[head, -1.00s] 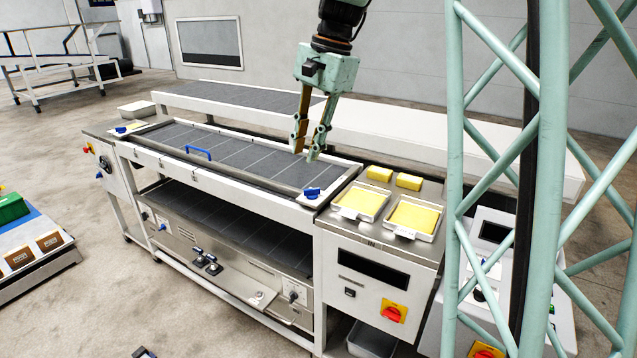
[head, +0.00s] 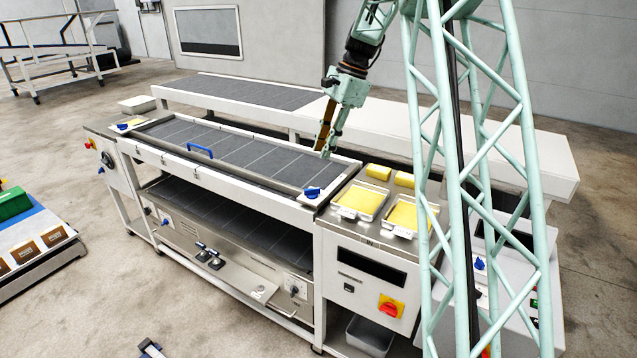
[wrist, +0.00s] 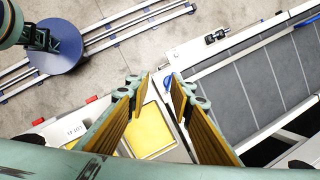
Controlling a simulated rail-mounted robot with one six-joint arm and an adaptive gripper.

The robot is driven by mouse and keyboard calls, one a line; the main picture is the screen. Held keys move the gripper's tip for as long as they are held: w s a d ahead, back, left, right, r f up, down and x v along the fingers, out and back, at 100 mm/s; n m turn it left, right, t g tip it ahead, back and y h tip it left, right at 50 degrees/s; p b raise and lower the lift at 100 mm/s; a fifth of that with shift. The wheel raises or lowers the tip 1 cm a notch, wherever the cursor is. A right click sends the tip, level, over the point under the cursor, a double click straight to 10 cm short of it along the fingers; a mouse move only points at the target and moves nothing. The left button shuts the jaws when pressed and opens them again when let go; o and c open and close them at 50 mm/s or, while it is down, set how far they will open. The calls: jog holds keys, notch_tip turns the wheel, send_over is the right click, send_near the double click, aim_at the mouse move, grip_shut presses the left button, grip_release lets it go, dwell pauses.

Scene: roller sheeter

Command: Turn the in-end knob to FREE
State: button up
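The in-end knob (head: 312,192) is blue and sits on a pale plate at the near right corner of the sheeter bed, close to the IN label. It also shows in the wrist view as a small blue patch (wrist: 168,83), partly covered by a finger. Its marks, including FREE, are too small to read. My gripper (head: 324,150) hangs above the bed's right end, above and apart from the knob in the head view. In the wrist view my gripper (wrist: 158,86) has its two fingers apart with nothing between them; the knob lies near the right fingertip.
Two yellow-filled trays (head: 362,200) and yellow blocks (head: 378,172) lie right of the knob. A blue handle (head: 200,151) stands on the bed. A red switch (head: 390,306) is on the front panel. Another blue knob (head: 131,121) sits at the far left end.

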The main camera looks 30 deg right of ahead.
aim_at(318, 188)
jog(key=w+d+f+m+p, duration=0.2)
jog(key=w+d+f, duration=0.2)
jog(key=d, duration=0.2)
jog(key=shift+f+y, duration=0.3)
jog(key=shift+f, duration=0.1)
jog(key=shift+f, duration=0.15)
jog(key=shift+x, duration=6.75)
jog(key=shift+a, duration=0.15)
jog(key=shift+c, duration=0.9)
grip_shut()
